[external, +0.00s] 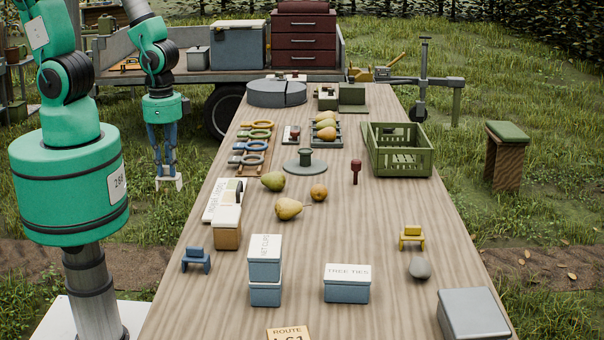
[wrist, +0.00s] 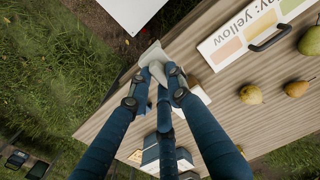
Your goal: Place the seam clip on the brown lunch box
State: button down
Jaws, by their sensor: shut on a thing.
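My gripper (external: 168,178) hangs at the left, beyond the table's left edge. Its blue fingers are shut on a pale grey piece (external: 170,184), which also shows at the fingertips in the wrist view (wrist: 154,55). It may be the seam clip; its shape is partly hidden by the fingers. The brown lunch box (external: 228,236), with a pale top, stands near the table's left edge, apart from my gripper and to its lower right in the external view. In the wrist view, my fingers cover part of a pale-topped box.
A printed card (external: 222,203) lies against the box's far side. A blue stand (external: 196,260), stacked blue boxes (external: 265,270) and pears (external: 289,209) are nearby. A green crate (external: 428,155) stands farther back. Grass lies under my gripper.

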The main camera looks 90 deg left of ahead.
jog(key=b, duration=0.1)
send_over(226, 215)
jog(key=shift+s+a+f, duration=0.2)
jog(key=shift+s+f, duration=0.2)
jog(key=shift+f, duration=0.3)
jog(key=shift+w, duration=0.1)
jog(key=shift+w+d+f+b, duration=0.1)
jog(key=shift+w+f+b, duration=0.05)
jog(key=shift+f, duration=0.75)
jog(key=shift+w+f+b, duration=0.15)
jog(key=shift+f, duration=0.75)
jog(key=shift+f, duration=0.2)
jog(key=c, duration=1.6)
grip_release()
jog(key=shift+c, duration=0.2)
jog(key=shift+r, duration=0.2)
